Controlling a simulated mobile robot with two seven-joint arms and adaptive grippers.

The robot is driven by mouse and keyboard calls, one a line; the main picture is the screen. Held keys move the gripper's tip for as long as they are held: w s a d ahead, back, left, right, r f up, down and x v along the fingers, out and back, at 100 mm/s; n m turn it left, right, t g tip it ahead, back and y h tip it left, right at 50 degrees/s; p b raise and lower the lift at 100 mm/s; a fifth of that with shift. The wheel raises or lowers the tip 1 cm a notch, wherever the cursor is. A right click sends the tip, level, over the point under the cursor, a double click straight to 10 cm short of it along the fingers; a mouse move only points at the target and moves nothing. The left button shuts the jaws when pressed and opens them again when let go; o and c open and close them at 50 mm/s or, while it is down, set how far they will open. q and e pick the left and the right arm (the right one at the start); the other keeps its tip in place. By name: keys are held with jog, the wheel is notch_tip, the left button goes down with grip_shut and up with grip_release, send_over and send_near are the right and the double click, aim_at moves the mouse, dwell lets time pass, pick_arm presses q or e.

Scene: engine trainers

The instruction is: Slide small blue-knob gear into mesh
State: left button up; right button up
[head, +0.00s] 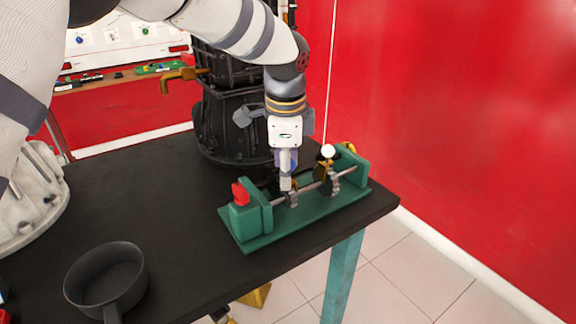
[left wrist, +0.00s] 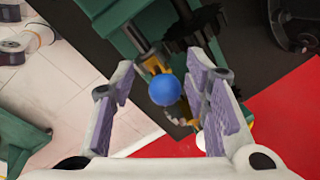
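The green gear trainer (head: 302,216) sits at the table's right edge, with metal rods running between its end blocks. Two grey gear pieces show on it in the head view, a left one (head: 292,198) and a right one (head: 334,183). My left gripper (head: 286,182) points down over the left gear piece. In the left wrist view, the blue knob (left wrist: 165,90) on a yellow stem lies between the spread fingers of my left gripper (left wrist: 163,88), with gaps on both sides. A dark gear (left wrist: 193,28) shows beyond it. My right gripper is not in view.
A dark engine (head: 232,120) stands behind. A black pan (head: 106,276) is at front left. The middle of the black table (head: 165,225) is clear.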

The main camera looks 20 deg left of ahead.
pick_arm(q)
jog(key=shift+w+d+r, duration=0.1)
jog(key=shift+r, duration=0.15)
notch_tip(320, 180, up, 11)
jog(key=s, duration=0.2)
jog(key=shift+s+d+r, duration=0.15)
jog(key=shift+d+r, duration=0.05)
jog(key=shift+d, duration=0.1)
